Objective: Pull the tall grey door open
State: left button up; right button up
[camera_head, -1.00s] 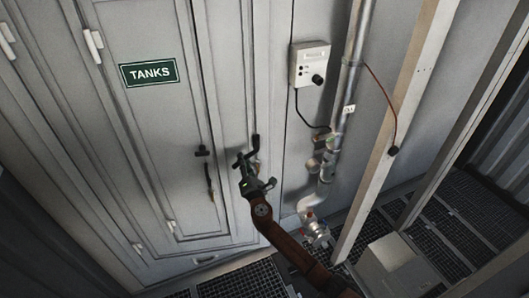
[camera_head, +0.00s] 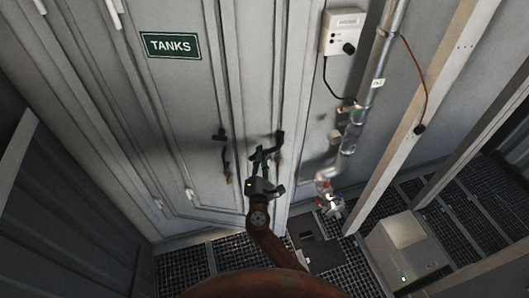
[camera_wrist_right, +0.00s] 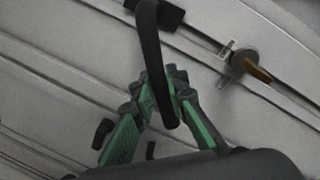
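A tall grey door (camera_head: 178,95) with a green TANKS sign (camera_head: 170,45) fills the left-centre of the head view. A dark handle (camera_head: 222,137) sits on its right part. A second black lever handle (camera_head: 280,142) stands to its right, and its bar fills the upper middle of the wrist view (camera_wrist_right: 149,45). My right gripper (camera_head: 262,156) is at this second handle. In the wrist view its green-padded fingers (camera_wrist_right: 168,98) lie close on both sides of the bar and appear shut on it. I see no clear gap at the door edge. My left gripper is out of view.
A white control box (camera_head: 343,32) and a metal pipe with valves (camera_head: 372,85) are right of the handles. A pale post (camera_head: 425,110) and a grey floor box (camera_head: 403,248) stand further right. Dark grating (camera_head: 185,268) covers the floor. A dark ribbed wall (camera_head: 60,200) is at left.

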jog(key=o, duration=0.3)
jog(key=shift+a+r, duration=0.1)
jog(key=shift+o, duration=0.9)
jog(key=shift+s, duration=0.2)
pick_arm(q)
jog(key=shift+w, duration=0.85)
pick_arm(e)
jog(key=s+f, duration=0.1)
jog(key=s, duration=1)
jog(key=shift+s+a+f, duration=0.2)
jog(key=shift+s, duration=0.1)
jog(key=shift+c, duration=0.4)
